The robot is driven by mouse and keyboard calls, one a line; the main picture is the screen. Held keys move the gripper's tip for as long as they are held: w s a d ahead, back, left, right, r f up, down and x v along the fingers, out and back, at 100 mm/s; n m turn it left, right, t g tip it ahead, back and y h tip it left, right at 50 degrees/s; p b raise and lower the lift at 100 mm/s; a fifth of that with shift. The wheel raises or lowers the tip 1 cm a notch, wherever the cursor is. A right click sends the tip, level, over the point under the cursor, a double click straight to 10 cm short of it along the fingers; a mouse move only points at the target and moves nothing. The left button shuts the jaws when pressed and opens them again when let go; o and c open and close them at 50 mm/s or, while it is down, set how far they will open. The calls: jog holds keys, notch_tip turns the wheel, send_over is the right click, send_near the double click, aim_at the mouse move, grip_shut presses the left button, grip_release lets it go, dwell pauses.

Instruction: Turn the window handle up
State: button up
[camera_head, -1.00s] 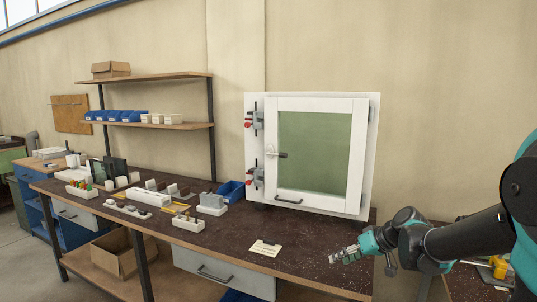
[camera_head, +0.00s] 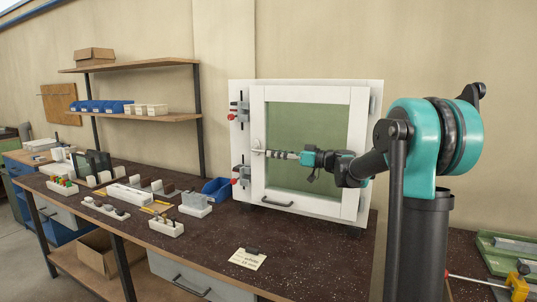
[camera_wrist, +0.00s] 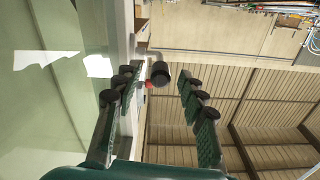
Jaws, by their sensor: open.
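The white window (camera_head: 356,140) with a green pane stands upright at the back of the bench. Its handle (camera_head: 256,146) is on the left side of the sash, with its lever mostly hidden by my gripper. In the wrist view the handle's dark round end (camera_wrist: 160,73) faces me, between and beyond the fingertips. My gripper (camera_head: 277,153) is in front of the sash, level with the handle and pointing left. The wrist view shows its two fingers (camera_wrist: 155,90) spread apart, with a gap visible around the handle end. I cannot tell whether either finger touches it.
Two clamps, upper (camera_head: 240,113) and lower (camera_head: 240,174), hold the window's left edge. A bar pull (camera_head: 277,202) sits low on the sash. A small label card (camera_head: 247,260) lies on the bench (camera_head: 310,255).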

jog(key=shift+x, duration=1.6)
grip_shut()
